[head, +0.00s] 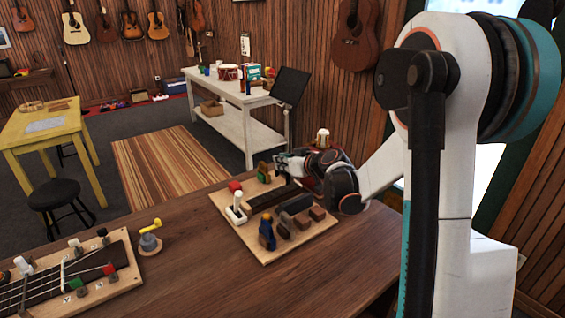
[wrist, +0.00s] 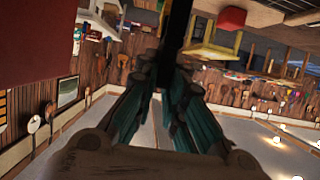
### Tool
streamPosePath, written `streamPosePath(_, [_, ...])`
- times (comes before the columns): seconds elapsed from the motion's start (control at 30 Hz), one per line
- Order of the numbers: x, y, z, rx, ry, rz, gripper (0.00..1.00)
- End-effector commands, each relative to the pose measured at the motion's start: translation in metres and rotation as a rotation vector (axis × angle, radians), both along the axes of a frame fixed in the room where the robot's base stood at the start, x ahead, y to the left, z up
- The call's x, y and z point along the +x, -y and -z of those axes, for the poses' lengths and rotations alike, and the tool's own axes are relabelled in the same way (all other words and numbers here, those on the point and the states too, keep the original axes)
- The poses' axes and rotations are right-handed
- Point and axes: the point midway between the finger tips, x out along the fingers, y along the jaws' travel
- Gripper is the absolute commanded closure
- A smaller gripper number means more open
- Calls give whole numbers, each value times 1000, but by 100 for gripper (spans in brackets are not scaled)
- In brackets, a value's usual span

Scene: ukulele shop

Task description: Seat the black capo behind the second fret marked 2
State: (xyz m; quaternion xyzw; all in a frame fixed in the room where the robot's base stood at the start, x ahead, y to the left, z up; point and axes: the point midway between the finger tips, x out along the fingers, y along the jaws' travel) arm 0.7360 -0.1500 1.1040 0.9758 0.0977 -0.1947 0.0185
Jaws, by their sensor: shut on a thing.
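My gripper (head: 284,162) is over the far edge of the wooden capo board (head: 272,256). In the wrist view my gripper (wrist: 172,66) has its fingers closed on a black bar-like thing (wrist: 179,24), which looks like the black capo. In the head view I cannot make the capo out clearly at the gripper. The fretted neck (head: 40,282) lies on its own light wooden base at the lower left, well apart from the gripper. Small tags sit along its near side, but their numbers are too small to read. Its left end is cut off.
The board holds a red-topped piece (head: 235,186), a white capo (head: 236,209), a blue capo (head: 267,233) and dark blocks (head: 295,203). A grey knob with a yellow handle (head: 150,238) stands beside the neck. The tabletop (head: 195,262) between is otherwise clear.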

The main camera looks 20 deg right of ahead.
Motion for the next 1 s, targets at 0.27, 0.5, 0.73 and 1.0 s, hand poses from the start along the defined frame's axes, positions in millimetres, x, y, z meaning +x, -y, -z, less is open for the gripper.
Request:
streamPosePath(0.27, [0, -1, 21, 0, 0, -1, 100])
streamPosePath(0.5, [0, -1, 45, 0, 0, -1, 100])
streamPosePath(0.73, [0, -1, 56, -1, 0, -1, 100])
streamPosePath(1.0, [0, -1, 55, 0, 0, -1, 100])
